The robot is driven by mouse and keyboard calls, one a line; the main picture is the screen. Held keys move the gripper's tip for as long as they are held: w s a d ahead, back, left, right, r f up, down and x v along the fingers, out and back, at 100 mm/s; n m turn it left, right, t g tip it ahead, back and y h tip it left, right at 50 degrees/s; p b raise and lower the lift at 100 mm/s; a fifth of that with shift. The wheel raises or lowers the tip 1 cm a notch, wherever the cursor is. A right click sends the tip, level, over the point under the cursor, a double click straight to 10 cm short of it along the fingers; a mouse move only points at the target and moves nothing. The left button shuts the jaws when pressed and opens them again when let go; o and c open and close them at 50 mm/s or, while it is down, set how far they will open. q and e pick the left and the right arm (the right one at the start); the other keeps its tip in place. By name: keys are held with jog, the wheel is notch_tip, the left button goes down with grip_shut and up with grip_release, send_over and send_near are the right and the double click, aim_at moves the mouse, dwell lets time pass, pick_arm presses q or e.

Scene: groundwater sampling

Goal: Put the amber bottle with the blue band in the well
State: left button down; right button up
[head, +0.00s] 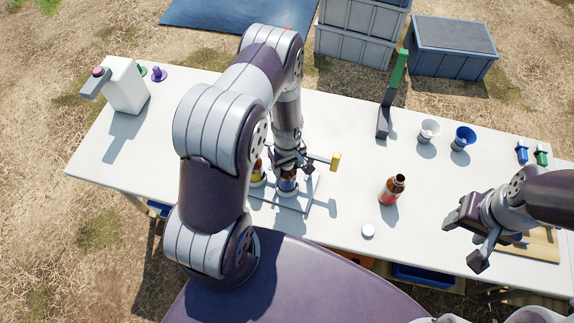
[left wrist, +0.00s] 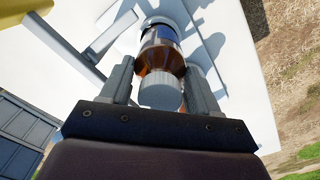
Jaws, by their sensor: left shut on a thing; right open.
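My left gripper (head: 290,163) is shut on the amber bottle with the blue band (head: 288,184), which stands roughly upright over a flat grey stand. In the left wrist view the fingers (left wrist: 160,88) are on either side of the bottle's neck, by its white cap (left wrist: 160,92); the blue band (left wrist: 160,33) shows beyond the amber shoulder. A pale ring, seemingly the well (left wrist: 160,20), shows around the bottle's base; I cannot tell whether the bottle is fully seated. My right gripper (head: 468,235) is open and empty at the right, above the table.
An amber bottle with a yellow band (head: 257,176) stands close left of the held one. A yellow-ended lever (head: 335,162) sticks out right. An uncapped red-banded bottle (head: 391,190), a loose white cap (head: 368,231) and two cups, white (head: 429,129) and blue (head: 463,137), stand right.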

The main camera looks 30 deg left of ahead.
pick_arm(q)
jog(key=shift+w+f, duration=0.1)
jog(key=shift+f, duration=0.7)
jog(key=shift+a, duration=0.15)
jog(key=shift+f, duration=0.1)
jog(key=shift+c, duration=1.2)
grip_release()
